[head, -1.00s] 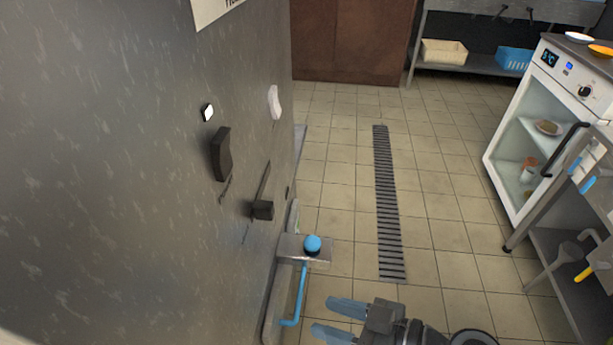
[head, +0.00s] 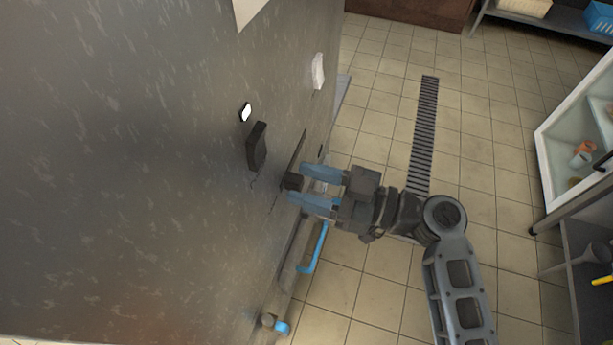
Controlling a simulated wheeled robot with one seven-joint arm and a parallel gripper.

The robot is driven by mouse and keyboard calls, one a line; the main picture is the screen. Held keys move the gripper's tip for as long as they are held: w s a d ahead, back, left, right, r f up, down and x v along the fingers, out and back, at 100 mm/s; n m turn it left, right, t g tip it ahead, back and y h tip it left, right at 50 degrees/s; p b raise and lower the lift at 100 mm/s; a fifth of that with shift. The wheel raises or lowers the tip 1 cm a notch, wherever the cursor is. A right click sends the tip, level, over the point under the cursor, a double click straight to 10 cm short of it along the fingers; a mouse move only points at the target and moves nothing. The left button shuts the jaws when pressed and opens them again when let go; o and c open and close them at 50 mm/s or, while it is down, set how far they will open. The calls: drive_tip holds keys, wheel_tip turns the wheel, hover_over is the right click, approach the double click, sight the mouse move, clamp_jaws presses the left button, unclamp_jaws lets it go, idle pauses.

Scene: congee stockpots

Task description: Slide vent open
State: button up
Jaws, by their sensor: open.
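The vent slider is a small dark knob (head: 291,181) at the lower end of a thin dark slot (head: 301,148) in the grey metal wall panel (head: 130,160). My gripper (head: 298,185) is open, its two blue fingers pointing left at the panel. The knob shows at the fingertips, roughly between them. I cannot tell whether the fingers touch it. The fingers hide part of the area just right of the knob.
A blue pipe (head: 315,252) runs below my gripper. A floor drain (head: 423,130) crosses the tiles. A white fridge (head: 575,135) stands at right.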

drive_tip(key=shift+w+a, duration=0.1)
drive_tip(key=shift+a, duration=0.3)
drive_tip(key=shift+c, duration=0.4)
clamp_jaws()
